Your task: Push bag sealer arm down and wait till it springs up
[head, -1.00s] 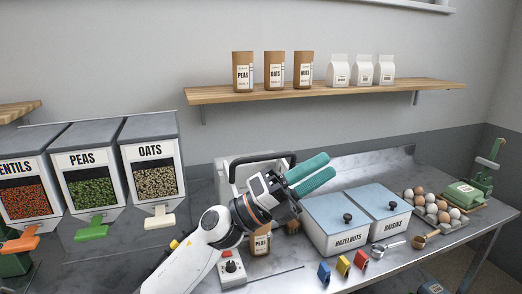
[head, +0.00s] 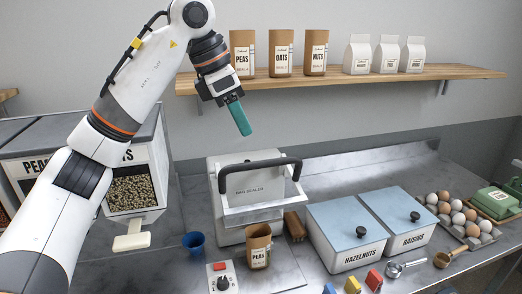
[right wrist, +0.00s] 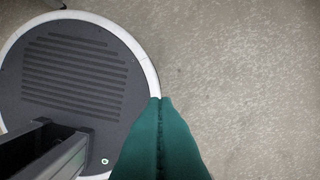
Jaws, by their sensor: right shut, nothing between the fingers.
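The bag sealer (head: 236,215) is a light grey box on the steel counter, labelled on its front. Its arm (head: 258,163), a black bar handle on a light frame, stands raised at the top front. My left gripper (head: 239,117) hangs above the sealer arm, its teal fingers pointing down, apart from the handle. The fingers overlap from this side, so their gap is hidden. It appears to hold nothing. An open brown PEAS bag (head: 258,250) stands upright before the sealer. In the right wrist view, my right gripper (right wrist: 161,98) is shut and empty above the floor.
HAZELNUTS (head: 347,235) and RAISINS (head: 403,215) bins stand right. A wooden shelf (head: 340,81) with bags is behind. The oats dispenser (head: 135,192) is left.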

